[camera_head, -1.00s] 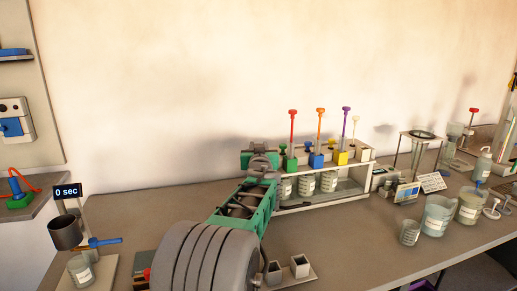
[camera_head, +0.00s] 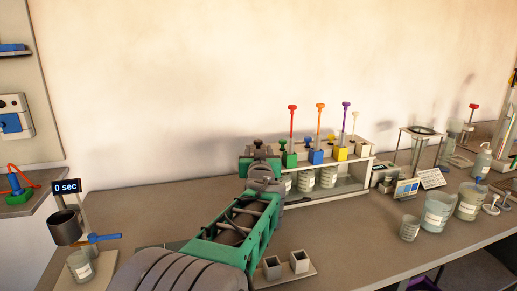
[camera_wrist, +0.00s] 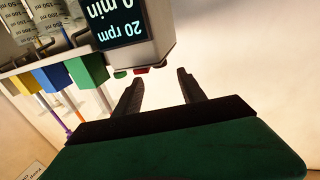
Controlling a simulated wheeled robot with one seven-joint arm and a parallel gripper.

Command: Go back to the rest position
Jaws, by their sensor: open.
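My gripper shows in the wrist view (camera_wrist: 160,92) with its two dark fingers apart and nothing between them. A device with a dark display (camera_wrist: 122,22) reading "20 rpm" and "0 min" is just beyond the fingertips in that view. In the head view my green and grey arm reaches from the bottom edge to the left end of the rack (camera_head: 325,190); the fingers cannot be made out there. The rack carries green, blue (camera_head: 316,157) and yellow (camera_head: 340,153) blocks with coloured rods, and jars stand beneath.
A stand with a "0 sec" display (camera_head: 67,187) and a metal cup (camera_head: 65,228) is at the left. Two small square holders (camera_head: 299,262) sit close beside my arm. Beakers (camera_head: 437,211) and a tripod stand (camera_head: 422,130) occupy the right. The middle front bench is mostly clear.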

